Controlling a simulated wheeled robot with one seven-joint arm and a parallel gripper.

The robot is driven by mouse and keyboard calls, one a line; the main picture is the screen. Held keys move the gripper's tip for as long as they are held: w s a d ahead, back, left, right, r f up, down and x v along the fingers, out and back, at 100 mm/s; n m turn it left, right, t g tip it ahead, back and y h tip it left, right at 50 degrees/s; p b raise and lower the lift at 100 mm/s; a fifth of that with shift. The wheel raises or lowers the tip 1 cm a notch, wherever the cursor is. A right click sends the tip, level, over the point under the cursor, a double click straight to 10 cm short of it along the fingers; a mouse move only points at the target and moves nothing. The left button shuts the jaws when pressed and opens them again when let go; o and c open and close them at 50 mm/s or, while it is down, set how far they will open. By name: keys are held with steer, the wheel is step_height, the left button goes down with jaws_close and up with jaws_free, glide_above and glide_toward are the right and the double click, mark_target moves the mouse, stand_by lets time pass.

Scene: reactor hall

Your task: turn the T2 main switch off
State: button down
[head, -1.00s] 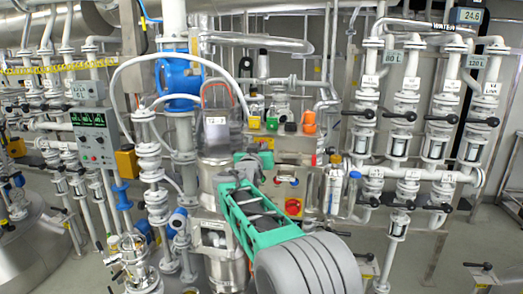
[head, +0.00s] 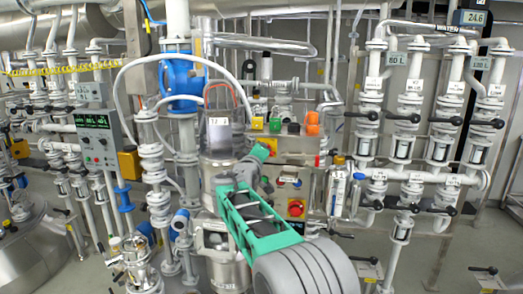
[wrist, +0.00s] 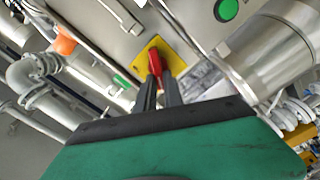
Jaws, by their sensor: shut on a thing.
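In the wrist view, a red switch handle (wrist: 154,60) stands on a square yellow plate (wrist: 173,57) fixed to a grey metal panel. The two black fingers of my gripper (wrist: 156,84) are shut on the handle. The handle lies slantwise to the plate's edges. No label naming the switch can be read there. In the head view, my gripper (head: 262,152) reaches the upper left part of the panel and hides most of this switch.
A green button (wrist: 228,10) and an orange part (wrist: 66,46) flank the switch. A second red and yellow switch (head: 295,208) sits lower on the panel. A tall metal tank (head: 217,168) stands close left. Valves and pipes fill the right; grey floor shows lower right.

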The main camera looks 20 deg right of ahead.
steer(key=n, duration=0.2)
steer(key=n+p, duration=0.1)
steer(key=n, duration=0.3)
steer(key=shift+w+a+f, duration=0.1)
steer(key=shift+f, duration=0.25)
steer(key=shift+n, duration=0.3)
steer(key=c, duration=1.5)
jaws_free()
steer(key=shift+o, duration=0.2)
steer(key=b+v, duration=0.2)
steer(key=v, duration=0.6)
